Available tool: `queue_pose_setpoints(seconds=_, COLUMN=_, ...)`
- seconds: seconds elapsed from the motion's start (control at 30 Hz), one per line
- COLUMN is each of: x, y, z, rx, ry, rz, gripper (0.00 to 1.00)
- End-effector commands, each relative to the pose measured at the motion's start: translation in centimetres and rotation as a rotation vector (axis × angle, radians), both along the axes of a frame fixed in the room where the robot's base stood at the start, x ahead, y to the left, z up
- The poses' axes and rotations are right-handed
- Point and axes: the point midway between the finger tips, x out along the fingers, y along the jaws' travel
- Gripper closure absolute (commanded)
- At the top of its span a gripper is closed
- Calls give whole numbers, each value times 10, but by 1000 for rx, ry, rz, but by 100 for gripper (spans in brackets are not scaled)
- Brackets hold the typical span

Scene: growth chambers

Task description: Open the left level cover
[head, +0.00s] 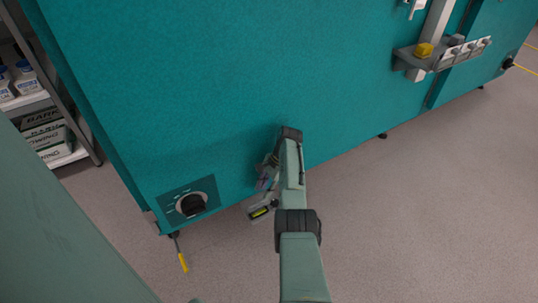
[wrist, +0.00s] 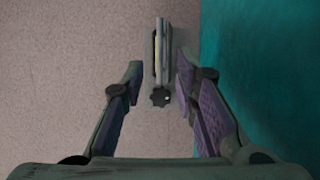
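A small grey fitting with a yellow-green strip (head: 260,212), apparently the left level cover, sits low by the bottom edge of the teal chamber (head: 230,90). In the wrist view the grey fitting (wrist: 162,50) stands lengthwise ahead, with a dark round knob (wrist: 160,97) at its near end. My gripper (wrist: 158,65) is open, with one finger on each side of the fitting and visible gaps to both. In the head view my gripper (head: 268,178) is close by the chamber front, partly hidden by my arm. Whether the cover is shut is too small to tell.
A black dial (head: 191,204) is on the chamber's lower left corner, with a yellow-tipped lever (head: 182,260) below it. A grey shelf with a yellow item (head: 424,50) juts out at upper right. A storage rack (head: 60,110) stands left. The floor (head: 420,210) at right is clear.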

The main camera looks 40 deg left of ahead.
Motion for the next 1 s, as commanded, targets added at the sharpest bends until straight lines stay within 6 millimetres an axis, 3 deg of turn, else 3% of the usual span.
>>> queue_pose_setpoints(seconds=0.13, x=11, y=-5, z=26, rx=1, ry=-1, rz=-3, gripper=73)
queue_pose_setpoints(seconds=0.33, x=17, y=-8, z=44, rx=-1, ry=2, rz=-1, gripper=73)
queue_pose_setpoints(seconds=1.0, x=23, y=-11, z=48, rx=9, ry=-15, rz=-1, gripper=73)
